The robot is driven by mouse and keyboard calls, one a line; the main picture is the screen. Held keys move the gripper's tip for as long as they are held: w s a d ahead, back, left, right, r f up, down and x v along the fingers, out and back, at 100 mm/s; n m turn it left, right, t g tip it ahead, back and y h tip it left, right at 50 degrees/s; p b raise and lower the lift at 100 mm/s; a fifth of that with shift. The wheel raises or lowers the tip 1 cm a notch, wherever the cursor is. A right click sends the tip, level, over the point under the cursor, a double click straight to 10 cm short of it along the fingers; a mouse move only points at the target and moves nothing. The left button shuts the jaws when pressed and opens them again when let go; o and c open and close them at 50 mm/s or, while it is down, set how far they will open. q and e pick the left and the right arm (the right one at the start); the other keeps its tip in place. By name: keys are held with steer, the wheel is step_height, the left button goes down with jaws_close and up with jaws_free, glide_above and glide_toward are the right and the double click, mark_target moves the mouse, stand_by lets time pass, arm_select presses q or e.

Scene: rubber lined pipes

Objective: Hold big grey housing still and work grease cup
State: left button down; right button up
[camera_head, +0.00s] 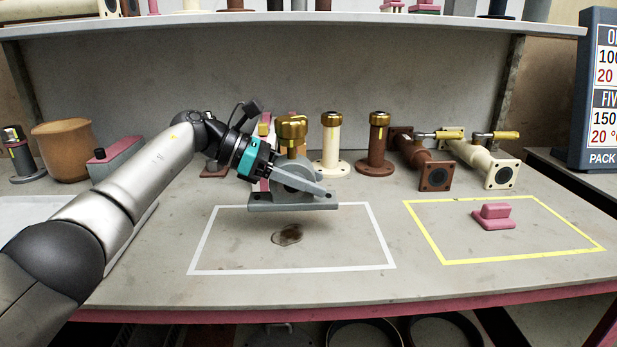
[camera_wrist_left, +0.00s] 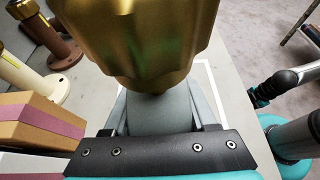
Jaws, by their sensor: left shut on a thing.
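The big grey housing (camera_head: 293,204) has a flat base and stands upright at the back of the white outline. I cannot tell whether its base touches the table or hangs just above it. The brass grease cup (camera_head: 291,130) sits on top of it, and its ribbed cap (camera_wrist_left: 140,40) fills the upper middle of the left wrist view. My left gripper (camera_head: 312,187) comes in from the left and is shut on the housing (camera_wrist_left: 160,113), with its fingers on either side below the cup. My right gripper is in neither view.
The white outline (camera_head: 292,271) holds a dark stain (camera_head: 287,235). A yellow outline (camera_head: 520,258) at right holds a pink block (camera_head: 494,217). Cream (camera_head: 331,145) and brown (camera_head: 378,145) brass-capped posts stand close behind the housing. Flanged pipes (camera_head: 436,172) lie at back right.

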arm_select(q)
steer(key=shift+r, duration=0.1)
steer(key=shift+c, duration=0.6)
jaws_free()
